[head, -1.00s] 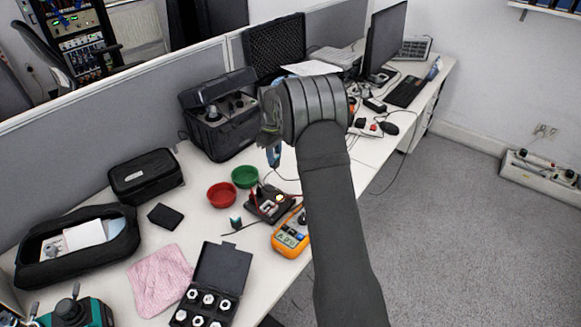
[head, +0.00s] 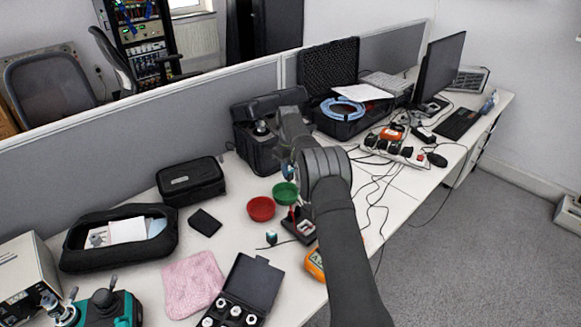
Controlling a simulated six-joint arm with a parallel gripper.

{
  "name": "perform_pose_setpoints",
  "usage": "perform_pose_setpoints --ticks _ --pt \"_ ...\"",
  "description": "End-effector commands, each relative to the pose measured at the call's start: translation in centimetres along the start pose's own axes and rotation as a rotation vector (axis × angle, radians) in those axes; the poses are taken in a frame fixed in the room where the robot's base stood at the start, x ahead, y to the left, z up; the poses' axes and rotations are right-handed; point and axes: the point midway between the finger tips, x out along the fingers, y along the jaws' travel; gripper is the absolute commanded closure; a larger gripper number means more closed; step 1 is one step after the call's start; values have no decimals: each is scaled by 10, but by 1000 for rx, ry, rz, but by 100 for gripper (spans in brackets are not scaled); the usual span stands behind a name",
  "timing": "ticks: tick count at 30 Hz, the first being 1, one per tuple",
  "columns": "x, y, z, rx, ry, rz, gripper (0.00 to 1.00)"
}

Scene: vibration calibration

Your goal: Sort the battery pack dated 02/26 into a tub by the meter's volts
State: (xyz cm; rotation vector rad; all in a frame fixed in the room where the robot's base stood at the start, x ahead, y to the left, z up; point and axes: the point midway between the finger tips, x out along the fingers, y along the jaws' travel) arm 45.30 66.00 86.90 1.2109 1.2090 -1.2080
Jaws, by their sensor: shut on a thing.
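My gripper (head: 289,172) points down just above the green tub (head: 285,193). It is shut on a small bluish thing that looks like a battery pack; it is mostly hidden and no date can be read. The red tub (head: 261,209) stands left of the green one. The orange meter (head: 315,264) is partly behind my arm, its reading not legible. A dark test stand with a red part (head: 299,224) sits between tubs and meter, partly covered by my arm. A small teal and white piece (head: 271,238) is on the table, beside a thin dark rod.
A bulky black case (head: 262,130) stands behind the tubs. Cables and a power strip (head: 390,146) lie to the right.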

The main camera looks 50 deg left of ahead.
Motion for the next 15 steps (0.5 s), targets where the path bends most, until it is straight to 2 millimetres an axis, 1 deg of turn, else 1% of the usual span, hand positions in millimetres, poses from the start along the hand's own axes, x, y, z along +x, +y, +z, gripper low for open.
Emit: perform_pose_setpoints --ticks 15 --pt "48 0 1 0 -1 -1 100"
